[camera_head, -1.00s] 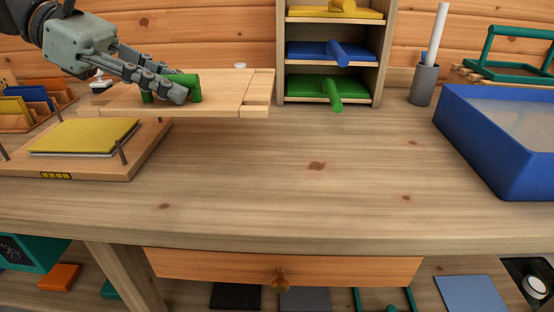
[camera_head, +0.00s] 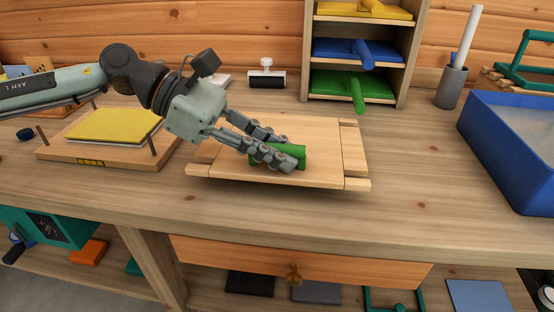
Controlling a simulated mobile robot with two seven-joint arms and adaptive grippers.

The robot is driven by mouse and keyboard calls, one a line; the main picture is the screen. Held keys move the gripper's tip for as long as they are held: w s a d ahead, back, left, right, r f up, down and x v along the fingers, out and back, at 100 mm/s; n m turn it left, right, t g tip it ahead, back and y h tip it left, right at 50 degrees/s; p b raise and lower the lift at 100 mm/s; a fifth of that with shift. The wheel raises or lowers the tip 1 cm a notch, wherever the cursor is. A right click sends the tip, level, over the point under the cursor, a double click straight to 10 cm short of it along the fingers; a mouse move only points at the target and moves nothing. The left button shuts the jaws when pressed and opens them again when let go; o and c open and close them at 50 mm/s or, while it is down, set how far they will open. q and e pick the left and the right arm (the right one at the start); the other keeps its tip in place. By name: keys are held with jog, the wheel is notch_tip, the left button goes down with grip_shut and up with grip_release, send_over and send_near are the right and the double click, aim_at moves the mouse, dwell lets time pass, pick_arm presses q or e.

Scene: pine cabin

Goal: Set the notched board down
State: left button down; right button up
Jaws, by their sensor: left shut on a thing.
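The notched board (camera_head: 325,140) is a pale wooden panel with cut-out corners and strips at its ends. A green handle (camera_head: 294,152) stands on its middle. My left gripper (camera_head: 286,154) is shut on the green handle, with its fingers across it from the left. The board is roughly level, over the front middle of the workbench (camera_head: 420,180). I cannot tell whether its underside touches the bench top or hangs slightly above it. The fingers hide part of the board and handle. My right gripper is not in view.
A wooden base with a yellow sheet (camera_head: 110,124) and upright pins lies left of the board. A small roller (camera_head: 266,78) stands behind. A shelf (camera_head: 403,60) with coloured handled pieces is at the back. A blue tub (camera_head: 520,150) stands at right. Bench space right of the board is clear.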

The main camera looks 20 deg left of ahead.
pick_arm(q)
jog(key=shift+f, duration=1.35)
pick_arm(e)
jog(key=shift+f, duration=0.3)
pick_arm(q)
jog(key=c, duration=1.5)
grip_release()
jog(key=shift+o, duration=0.2)
jog(key=shift+a, duration=0.15)
jog(key=shift+s+a+r, duration=0.1)
jog(key=shift+a, duration=0.3)
jog(key=b+v, duration=0.2)
jog(key=v, duration=0.9)
jog(key=shift+r+b, duration=0.15)
jog(key=shift+b, duration=0.25)
jog(key=shift+d, duration=0.1)
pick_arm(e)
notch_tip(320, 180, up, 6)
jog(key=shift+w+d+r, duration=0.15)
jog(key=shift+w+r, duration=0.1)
pick_arm(q)
jog(key=shift+s, duration=0.1)
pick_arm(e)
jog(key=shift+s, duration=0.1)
